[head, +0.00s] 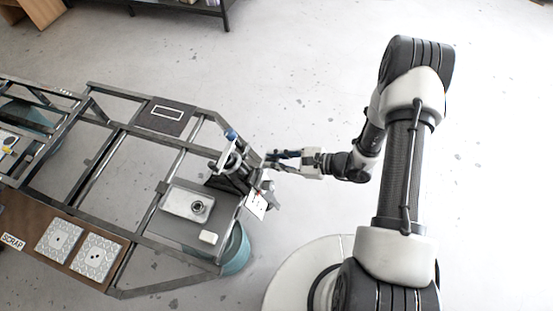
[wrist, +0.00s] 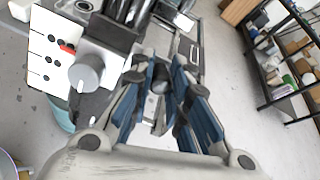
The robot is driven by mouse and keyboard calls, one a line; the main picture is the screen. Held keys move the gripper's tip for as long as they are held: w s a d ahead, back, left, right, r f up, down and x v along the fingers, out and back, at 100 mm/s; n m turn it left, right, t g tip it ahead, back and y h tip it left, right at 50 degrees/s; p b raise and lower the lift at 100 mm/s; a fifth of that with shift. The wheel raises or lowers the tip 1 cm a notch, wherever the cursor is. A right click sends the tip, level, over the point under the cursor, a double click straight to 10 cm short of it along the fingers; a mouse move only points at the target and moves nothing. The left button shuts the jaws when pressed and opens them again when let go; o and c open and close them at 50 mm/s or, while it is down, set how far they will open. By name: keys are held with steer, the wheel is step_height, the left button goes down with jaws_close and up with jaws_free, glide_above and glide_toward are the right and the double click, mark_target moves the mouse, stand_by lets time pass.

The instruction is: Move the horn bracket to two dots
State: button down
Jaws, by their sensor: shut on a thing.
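My gripper (wrist: 160,78) is shut on a small grey rounded part (wrist: 160,87), which looks like part of the horn bracket; the fingers hide most of it. In the head view my gripper (head: 272,158) reaches in from the right to the dark mechanism (head: 232,168) at the frame's end. A white card with black dots (head: 257,204) hangs below it; in the wrist view the card (wrist: 42,62) is at upper left. A red mark (wrist: 67,47) lies near the card's upper dots; I cannot tell which row it marks. A grey knob (wrist: 87,72) sits beside the card.
A grey metal frame (head: 125,293) fills the left. It carries a white device with a round lens (head: 187,203), two patterned plates (head: 97,257) and a SCRAP label (head: 12,241). A teal bin (head: 238,252) stands under its corner. A shelf (wrist: 290,85) stands at right in the wrist view.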

steer(key=f+b, duration=0.1)
steer(key=d+f+b, duration=0.1)
steer(key=shift+s+f, duration=0.2)
steer(key=shift+f, duration=0.2)
steer(key=c, duration=1.5)
jaws_free()
steer(key=shift+d, duration=0.15)
steer(key=v, duration=1.2)
